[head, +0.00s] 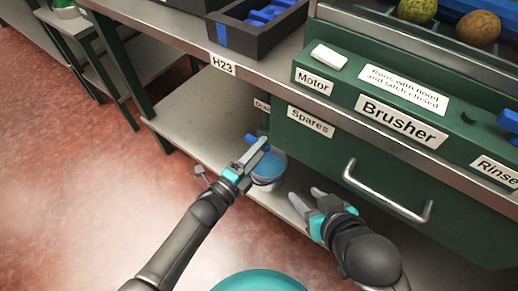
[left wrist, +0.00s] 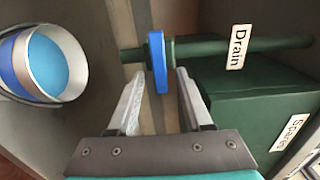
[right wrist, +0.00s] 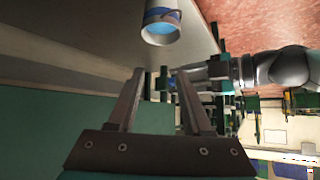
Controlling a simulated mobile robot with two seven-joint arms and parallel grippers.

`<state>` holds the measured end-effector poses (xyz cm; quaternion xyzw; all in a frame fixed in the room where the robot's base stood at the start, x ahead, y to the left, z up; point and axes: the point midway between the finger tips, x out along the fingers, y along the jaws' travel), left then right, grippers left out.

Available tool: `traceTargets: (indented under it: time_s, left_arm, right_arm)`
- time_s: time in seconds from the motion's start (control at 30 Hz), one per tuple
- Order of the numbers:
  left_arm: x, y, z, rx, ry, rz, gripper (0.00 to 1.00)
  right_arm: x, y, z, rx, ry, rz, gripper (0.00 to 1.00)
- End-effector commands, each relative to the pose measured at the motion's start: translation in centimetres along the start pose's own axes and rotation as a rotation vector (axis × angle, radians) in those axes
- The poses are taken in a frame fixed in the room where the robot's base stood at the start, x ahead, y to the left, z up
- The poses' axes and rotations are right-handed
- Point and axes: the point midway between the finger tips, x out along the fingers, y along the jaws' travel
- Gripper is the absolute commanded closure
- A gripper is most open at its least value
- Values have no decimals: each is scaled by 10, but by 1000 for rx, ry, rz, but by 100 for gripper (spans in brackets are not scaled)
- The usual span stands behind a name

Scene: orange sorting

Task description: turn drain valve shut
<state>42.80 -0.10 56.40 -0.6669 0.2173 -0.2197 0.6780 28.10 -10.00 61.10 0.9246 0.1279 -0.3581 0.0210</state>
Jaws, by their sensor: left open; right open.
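The drain valve's blue handle (left wrist: 158,62) sits on a green pipe (left wrist: 220,47) tagged "Drain" (left wrist: 238,47) in the left wrist view. The handle stands crosswise to the pipe. My left gripper (left wrist: 160,88) is open, with its fingers on either side of the handle's lower end; I cannot tell if they touch it. In the head view my left gripper (head: 255,157) is beside the bucket, and a bit of blue handle (head: 249,138) shows by its tips. My right gripper (head: 306,200) is open and empty in front of the green cabinet, also seen in the right wrist view (right wrist: 158,80).
A metal bucket (left wrist: 75,57) with blue inside stands on the lower shelf (head: 190,112) near the valve. The green cabinet (head: 330,165) with its "Spares" label and long metal handle (head: 390,200) is close to my right gripper. A dark tray (head: 250,40) lies above on the bench.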

Motion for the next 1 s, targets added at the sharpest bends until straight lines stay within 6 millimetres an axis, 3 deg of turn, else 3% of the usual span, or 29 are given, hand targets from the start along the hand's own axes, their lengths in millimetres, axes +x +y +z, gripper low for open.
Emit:
traceTargets:
  time_s: [0.37,1.0]
  left_arm:
    - [-8,-1,1,-1,-1,0,50]
    - [-79,-1,0,-1,-1,2,50]
  right_arm:
    - [-4,7,2,-4,-46,19,50]
    - [-54,41,29,19,-414,120,50]
